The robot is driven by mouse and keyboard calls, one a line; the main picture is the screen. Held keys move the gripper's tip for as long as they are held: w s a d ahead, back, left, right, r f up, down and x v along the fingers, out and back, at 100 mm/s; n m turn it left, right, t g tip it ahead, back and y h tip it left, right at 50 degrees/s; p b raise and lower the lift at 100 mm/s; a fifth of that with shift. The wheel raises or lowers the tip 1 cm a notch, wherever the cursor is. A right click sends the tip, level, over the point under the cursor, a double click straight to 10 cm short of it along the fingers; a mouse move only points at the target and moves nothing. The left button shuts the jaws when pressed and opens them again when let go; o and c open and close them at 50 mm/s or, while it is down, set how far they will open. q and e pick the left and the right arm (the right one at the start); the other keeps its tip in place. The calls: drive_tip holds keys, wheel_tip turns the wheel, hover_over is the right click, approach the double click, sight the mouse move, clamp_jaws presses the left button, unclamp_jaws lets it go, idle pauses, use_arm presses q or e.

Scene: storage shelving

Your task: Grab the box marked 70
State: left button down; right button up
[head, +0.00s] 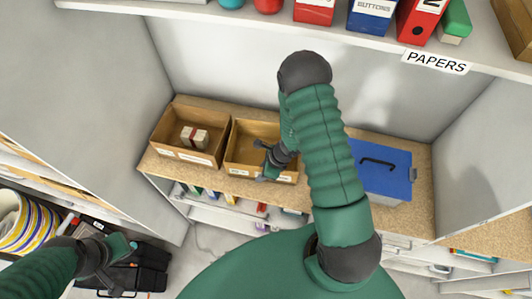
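No marking 70 can be read on any box in view. Two open cardboard bins with white labels stand side by side on the wooden shelf; their labels are too small to read. The left bin (162,128) holds a small red-and-white box (194,137). My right gripper (263,162) is over the front right of the second bin (235,135), with its fingers apart and nothing seen between them. My arm and gripper hide part of that bin's inside. My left gripper (124,267) is low at the left, fingers apart, above a black case.
A grey box with a blue lid (385,178) stands right of my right arm. The upper shelf (200,12) holds binders, and a PAPERS label (435,62) hangs on its edge. A striped round container (22,225) and black cases (142,265) are at lower left.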

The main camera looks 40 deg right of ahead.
drive_tip(key=shift+w+a, duration=0.1)
drive_tip(key=shift+w, duration=0.05)
drive_tip(key=shift+a, duration=0.1)
drive_tip(key=shift+c, duration=1.1)
clamp_jaws()
drive_tip(key=shift+d, duration=0.2)
drive_tip(key=shift+a, duration=0.1)
